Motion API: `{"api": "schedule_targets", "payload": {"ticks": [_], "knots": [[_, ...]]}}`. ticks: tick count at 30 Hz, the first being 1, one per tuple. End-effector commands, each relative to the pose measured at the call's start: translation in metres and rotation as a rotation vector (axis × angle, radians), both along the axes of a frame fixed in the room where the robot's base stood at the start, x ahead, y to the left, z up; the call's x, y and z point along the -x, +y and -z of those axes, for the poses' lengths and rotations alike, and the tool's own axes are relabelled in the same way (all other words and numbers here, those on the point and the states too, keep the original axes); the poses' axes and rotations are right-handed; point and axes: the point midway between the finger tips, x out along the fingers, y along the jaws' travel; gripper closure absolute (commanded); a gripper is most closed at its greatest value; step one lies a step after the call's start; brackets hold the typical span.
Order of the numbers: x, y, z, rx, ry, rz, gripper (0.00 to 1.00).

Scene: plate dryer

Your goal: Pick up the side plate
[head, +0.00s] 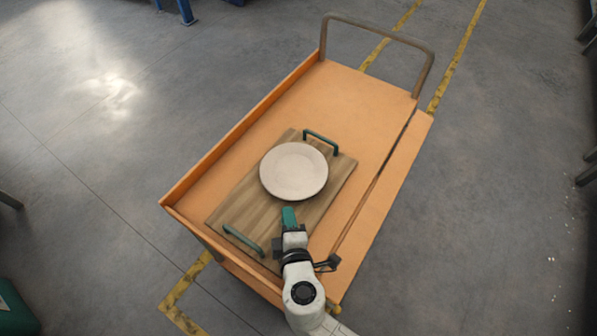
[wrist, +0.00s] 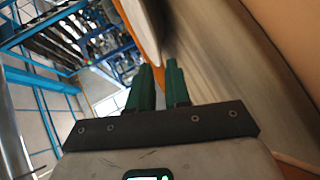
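The side plate (head: 294,171), round and off-white, lies on a wooden tray (head: 237,208) with green handles. My gripper (head: 289,210) is at the plate's near edge, its green fingers pointing at the rim. In the head view the fingertips end just short of the rim or very close to it. In the wrist view the two green fingers of my gripper (wrist: 160,64) stand a narrow gap apart, with nothing clearly held. The plate's edge (wrist: 143,28) appears just beyond the fingertips there. Whether the rim touches a finger is hidden.
The tray rests on an orange cart (head: 345,95) with raised side walls and a metal push handle (head: 380,27) at the far end. One green tray handle (head: 243,240) is left of my gripper, another (head: 321,140) beyond the plate. The cart's far end is clear.

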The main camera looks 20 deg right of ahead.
Motion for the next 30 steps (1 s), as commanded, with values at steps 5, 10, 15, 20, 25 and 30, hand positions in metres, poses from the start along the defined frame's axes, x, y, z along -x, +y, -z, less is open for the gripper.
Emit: {"api": "schedule_targets", "payload": {"ticks": [5, 10, 15, 20, 25, 30], "knots": [[-0.023, -0.005, 0.008, 0.001, 0.0, 0.003, 0.82], [-0.032, -0.006, 0.011, 0.0, 0.001, 0.002, 0.82], [-0.052, -0.01, 0.017, 0.001, 0.001, 0.004, 0.82], [-0.071, -0.014, 0.025, 0.002, 0.001, 0.005, 0.82], [-0.077, -0.016, 0.028, 0.0, 0.001, 0.003, 0.82], [-0.077, -0.015, 0.028, 0.0, 0.001, 0.003, 0.82]]}}
